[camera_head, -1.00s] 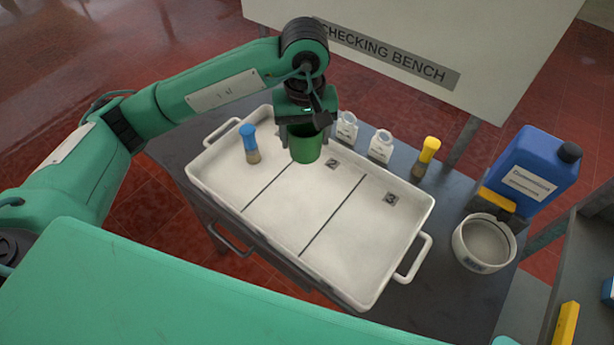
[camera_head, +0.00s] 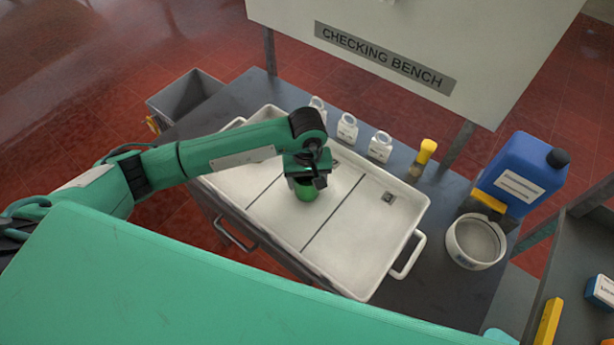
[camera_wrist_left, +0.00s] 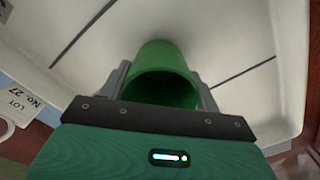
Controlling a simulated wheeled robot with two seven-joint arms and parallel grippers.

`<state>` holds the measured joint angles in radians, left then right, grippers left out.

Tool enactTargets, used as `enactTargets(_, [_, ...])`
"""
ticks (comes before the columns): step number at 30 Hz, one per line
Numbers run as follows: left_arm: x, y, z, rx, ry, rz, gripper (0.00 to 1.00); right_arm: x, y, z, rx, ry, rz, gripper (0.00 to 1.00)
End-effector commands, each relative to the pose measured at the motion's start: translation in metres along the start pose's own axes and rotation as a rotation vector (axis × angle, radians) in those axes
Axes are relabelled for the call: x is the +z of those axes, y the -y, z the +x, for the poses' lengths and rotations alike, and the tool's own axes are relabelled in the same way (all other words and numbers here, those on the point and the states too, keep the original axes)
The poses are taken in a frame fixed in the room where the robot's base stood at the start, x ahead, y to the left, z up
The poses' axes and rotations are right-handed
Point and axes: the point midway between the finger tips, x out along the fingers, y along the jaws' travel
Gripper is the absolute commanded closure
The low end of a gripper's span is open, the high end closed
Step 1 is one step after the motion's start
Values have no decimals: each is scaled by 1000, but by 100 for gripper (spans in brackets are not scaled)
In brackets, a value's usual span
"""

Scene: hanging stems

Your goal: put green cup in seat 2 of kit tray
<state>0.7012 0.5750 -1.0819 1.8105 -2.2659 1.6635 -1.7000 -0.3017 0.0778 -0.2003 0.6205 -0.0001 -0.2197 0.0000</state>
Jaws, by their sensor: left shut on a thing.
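The green cup (camera_head: 306,194) is upright in or just above the middle section of the white kit tray (camera_head: 375,255). In the left wrist view the cup (camera_wrist_left: 165,62) lies between the two dark dividing lines of the tray floor. My left gripper (camera_head: 307,184) reaches down from above and is shut on the cup, one finger on each side. I cannot tell whether the cup's base touches the tray floor. The number 2 label is mostly hidden by my gripper; the number 3 label (camera_head: 388,197) shows in the right section. My right gripper is out of view.
A blue jug (camera_head: 522,175) and a round white bowl (camera_head: 476,241) stand to the right. A grey bin (camera_head: 186,96) is at the back left.

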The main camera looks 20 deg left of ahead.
Motion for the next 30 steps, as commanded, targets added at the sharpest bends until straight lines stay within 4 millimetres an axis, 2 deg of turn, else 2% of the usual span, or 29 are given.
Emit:
enactTargets(9, [0, 0, 3, 1, -1, 0, 58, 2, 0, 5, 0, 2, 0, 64])
enactTargets(10, [0, 0, 2, 1, -1, 0, 33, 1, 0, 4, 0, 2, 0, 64])
enactTargets(13, [0, 0, 2, 0, -1, -1, 14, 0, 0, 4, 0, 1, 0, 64])
enactTargets(25, [-1, 0, -3, 1, -1, -1, 14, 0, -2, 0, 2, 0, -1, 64])
enactTargets(30, [-2, 0, -27, 3, -5, 1, 14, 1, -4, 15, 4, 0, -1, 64])
